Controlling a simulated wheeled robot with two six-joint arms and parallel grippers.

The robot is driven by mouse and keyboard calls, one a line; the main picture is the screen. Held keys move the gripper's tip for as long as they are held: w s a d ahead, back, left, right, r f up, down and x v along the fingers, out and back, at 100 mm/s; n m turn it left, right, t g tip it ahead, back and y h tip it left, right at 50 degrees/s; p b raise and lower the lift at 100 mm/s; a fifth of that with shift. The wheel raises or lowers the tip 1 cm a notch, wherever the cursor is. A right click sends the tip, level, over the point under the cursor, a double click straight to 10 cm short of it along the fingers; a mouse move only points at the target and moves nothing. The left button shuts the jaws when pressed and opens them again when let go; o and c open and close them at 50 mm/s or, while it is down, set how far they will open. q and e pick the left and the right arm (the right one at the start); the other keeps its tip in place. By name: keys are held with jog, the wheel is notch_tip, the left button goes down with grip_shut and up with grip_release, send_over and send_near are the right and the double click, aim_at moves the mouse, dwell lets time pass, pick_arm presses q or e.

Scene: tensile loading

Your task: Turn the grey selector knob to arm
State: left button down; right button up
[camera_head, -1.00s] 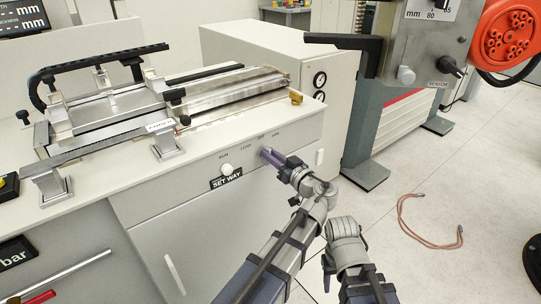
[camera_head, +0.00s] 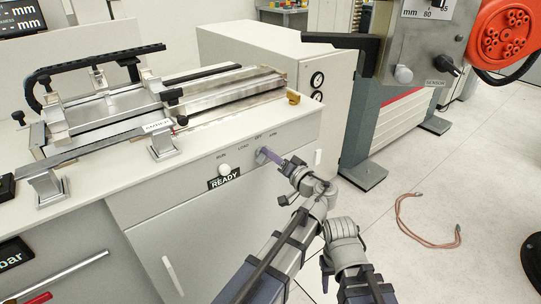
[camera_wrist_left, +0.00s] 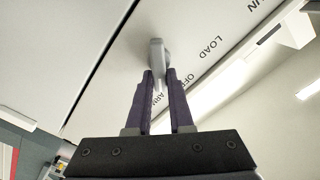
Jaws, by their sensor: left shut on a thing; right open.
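The grey selector knob (camera_head: 261,152) is on the front panel of the white bench, below the printed words LOAD, OFF and ARM. In the left wrist view the knob (camera_wrist_left: 157,52) stands out from the panel between the purple fingertips. My left gripper (camera_head: 268,156) is shut on it, with one finger on each side. The word ARM is partly hidden behind the fingers in the wrist view. The exact pointing of the knob is hard to tell. The small display (camera_head: 225,178) reads READY. Of my right arm only links show; its fingers are not visible.
A white round button (camera_head: 224,170) is left of the knob above the display. A metal rail fixture (camera_head: 220,95) lies on the bench top. The grey testing machine (camera_head: 400,110) stands at the right. A reddish cable (camera_head: 425,240) lies on the otherwise clear floor there.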

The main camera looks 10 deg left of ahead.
dwell(0.5)
pick_arm(q)
jog(key=c, duration=0.8)
grip_release()
jog(key=shift+s+d, duration=0.1)
pick_arm(e)
jog(key=shift+d, duration=0.15)
